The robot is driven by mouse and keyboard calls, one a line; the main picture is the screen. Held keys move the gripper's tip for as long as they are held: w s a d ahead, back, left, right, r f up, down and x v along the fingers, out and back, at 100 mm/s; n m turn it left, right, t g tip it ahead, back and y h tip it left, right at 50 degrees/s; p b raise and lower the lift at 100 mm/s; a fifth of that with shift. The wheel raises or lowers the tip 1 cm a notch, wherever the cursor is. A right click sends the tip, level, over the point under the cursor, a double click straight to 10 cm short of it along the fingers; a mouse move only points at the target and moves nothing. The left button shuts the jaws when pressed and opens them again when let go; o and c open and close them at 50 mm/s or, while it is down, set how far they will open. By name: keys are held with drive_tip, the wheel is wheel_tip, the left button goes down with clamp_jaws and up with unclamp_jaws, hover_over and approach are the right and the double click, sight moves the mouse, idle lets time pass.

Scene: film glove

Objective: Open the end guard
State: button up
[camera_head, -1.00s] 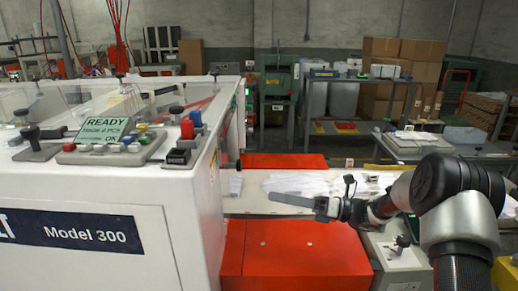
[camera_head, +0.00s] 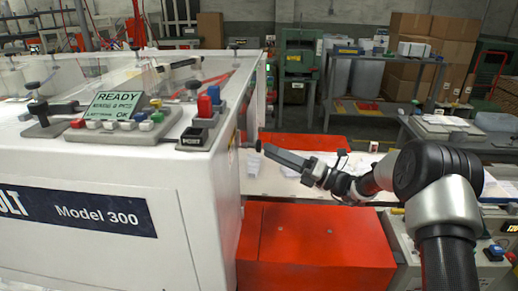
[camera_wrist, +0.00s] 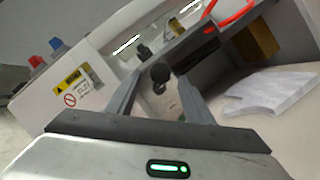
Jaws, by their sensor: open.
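The white machine (camera_head: 120,240) labelled Model 300 fills the left of the head view. Its right end, where the end guard would be, is seen edge-on there, so the guard's outline is hard to tell. My gripper (camera_head: 268,153) is close to that end. In the wrist view my gripper (camera_wrist: 158,88) has its two fingers apart, with a dark round knob (camera_wrist: 160,73) showing between them. The knob stands in front of a dark grey frame (camera_wrist: 190,46) on the machine. I cannot tell whether the fingers touch the knob. Nothing is held.
A control panel (camera_head: 118,122) with buttons sits on top of the machine. A red cabinet (camera_head: 320,250) stands below my gripper. A pale bed with white paper (camera_wrist: 268,90) lies beside the machine's end. A warning label (camera_wrist: 76,90) is on the machine's side.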

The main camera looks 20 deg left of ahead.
sight(259, 146)
drive_tip(key=x, duration=0.5)
clamp_jaws()
